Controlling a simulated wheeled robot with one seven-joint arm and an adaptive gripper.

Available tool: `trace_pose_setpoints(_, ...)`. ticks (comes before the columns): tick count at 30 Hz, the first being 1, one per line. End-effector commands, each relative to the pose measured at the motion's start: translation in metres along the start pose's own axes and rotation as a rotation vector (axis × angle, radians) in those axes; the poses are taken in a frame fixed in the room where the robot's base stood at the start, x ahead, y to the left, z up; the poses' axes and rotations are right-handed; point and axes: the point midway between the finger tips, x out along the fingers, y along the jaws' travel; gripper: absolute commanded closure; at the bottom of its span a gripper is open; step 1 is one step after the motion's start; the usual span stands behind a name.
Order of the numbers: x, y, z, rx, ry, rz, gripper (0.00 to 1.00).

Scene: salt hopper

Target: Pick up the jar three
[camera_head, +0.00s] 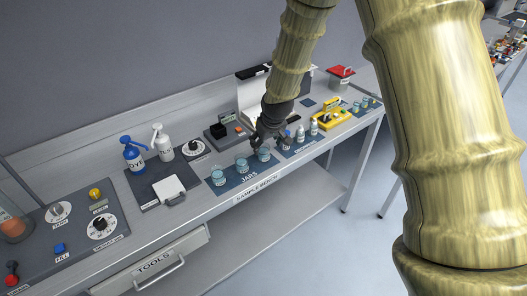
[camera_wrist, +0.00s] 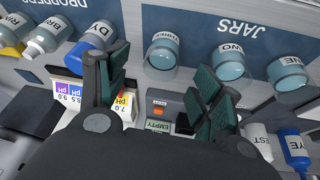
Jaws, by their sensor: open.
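Jar three (camera_wrist: 162,52) is a small light-blue jar with its label upside down in the wrist view. It stands on the dark JARS mat (camera_wrist: 195,22), left of jar two (camera_wrist: 230,62) and jar one (camera_wrist: 287,74). In the head view jar three (camera_head: 264,155) is the rightmost of the row. My gripper (camera_head: 262,143) is above and close to it there. In the wrist view my gripper (camera_wrist: 162,78) is open and empty, and jar three shows beyond the gap between the fingers. I cannot tell the exact height gap.
Dropper bottles (camera_wrist: 48,35) stand on a mat next to the jars. A pH colour card (camera_wrist: 95,95) and a grey device marked EMPTY (camera_wrist: 165,112) lie behind the row. Blue and white spray bottles (camera_head: 134,155) stand left on the bench.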

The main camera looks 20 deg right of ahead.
Motion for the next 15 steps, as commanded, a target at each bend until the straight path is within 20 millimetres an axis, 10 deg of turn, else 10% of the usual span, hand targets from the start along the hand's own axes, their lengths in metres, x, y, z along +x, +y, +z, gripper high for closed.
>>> trace_pose_setpoints(15,0.029,-0.002,0.001,-0.001,-0.001,-0.001,0.34)
